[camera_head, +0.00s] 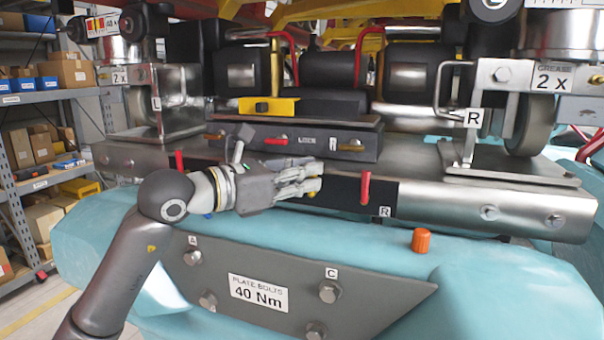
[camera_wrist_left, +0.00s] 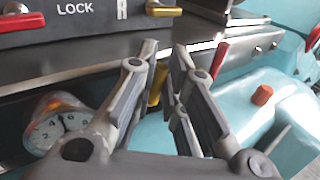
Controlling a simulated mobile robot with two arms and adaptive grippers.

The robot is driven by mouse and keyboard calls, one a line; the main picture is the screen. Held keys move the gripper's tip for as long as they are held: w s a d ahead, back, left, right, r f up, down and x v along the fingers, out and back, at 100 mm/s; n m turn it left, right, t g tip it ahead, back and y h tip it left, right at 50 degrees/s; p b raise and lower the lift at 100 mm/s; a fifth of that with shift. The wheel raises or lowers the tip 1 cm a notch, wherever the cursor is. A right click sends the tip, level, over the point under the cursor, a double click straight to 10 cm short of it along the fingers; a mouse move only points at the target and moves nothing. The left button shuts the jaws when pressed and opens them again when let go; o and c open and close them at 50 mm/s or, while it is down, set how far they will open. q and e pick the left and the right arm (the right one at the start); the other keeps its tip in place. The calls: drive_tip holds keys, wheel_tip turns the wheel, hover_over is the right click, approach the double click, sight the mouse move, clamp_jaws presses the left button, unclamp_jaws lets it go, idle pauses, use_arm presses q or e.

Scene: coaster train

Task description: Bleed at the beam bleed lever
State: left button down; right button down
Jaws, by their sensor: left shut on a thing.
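My left gripper (camera_head: 318,178) is at the front face of the steel beam, below the LOCK panel (camera_head: 300,139). In the left wrist view its fingers (camera_wrist_left: 165,52) are closed around a yellow lever (camera_wrist_left: 157,83), which shows between them. I take this as the beam bleed lever; its label is not visible. A round dial gauge (camera_wrist_left: 55,124) sits under the beam edge, left of the fingers in the left wrist view. The gauge's needle points up. My right gripper is not in view.
Red levers (camera_head: 365,187) (camera_head: 179,160) hang on the beam (camera_head: 440,205) on both sides of my left gripper. An orange cap (camera_head: 421,240) stands on the teal body below. A plate marked 40 Nm (camera_head: 360,295) lies in front. Shelves (camera_head: 45,97) stand at left.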

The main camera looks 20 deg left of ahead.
use_arm(q)
drive_tip(key=m+y, duration=0.1)
drive_tip(key=d+m+g, duration=0.1)
drive_tip(key=shift+d+r+m+y+p, duration=0.1)
drive_tip(key=shift+r+m+y+p, duration=0.1)
drive_tip(key=shift+m+y+p, duration=0.15)
drive_tip(key=shift+d+f+m+y, duration=0.1)
drive_tip(key=shift+d+m+y, duration=0.25)
drive_tip(key=shift+m+y, duration=0.15)
drive_tip(key=shift+d+f+m+g+y, duration=0.25)
drive_tip(key=shift+d+m+g+y, duration=0.3)
drive_tip(key=shift+m+y, duration=0.25)
drive_tip(key=shift+s+d+f+m+g+y+b, duration=0.1)
drive_tip(key=shift+d+f+m+g+y+b, duration=0.25)
drive_tip(key=shift+m+y, duration=0.5)
drive_tip(key=shift+d+f+m+y+b, duration=0.2)
drive_tip(key=shift+f+m+y+b, duration=0.1)
drive_tip(key=shift+m+y+b, duration=0.25)
drive_tip(key=shift+d+f+m+y+b, duration=0.2)
drive_tip(key=shift+f+m+y+b, duration=0.15)
drive_tip(key=shift+m+y+b, duration=0.3)
drive_tip(key=shift+d+f+m+y+b, duration=0.15)
drive_tip(key=shift+f+m+y+b, duration=0.25)
drive_tip(key=shift+y+b, duration=0.25)
drive_tip(key=c, duration=1.8)
unclamp_jaws()
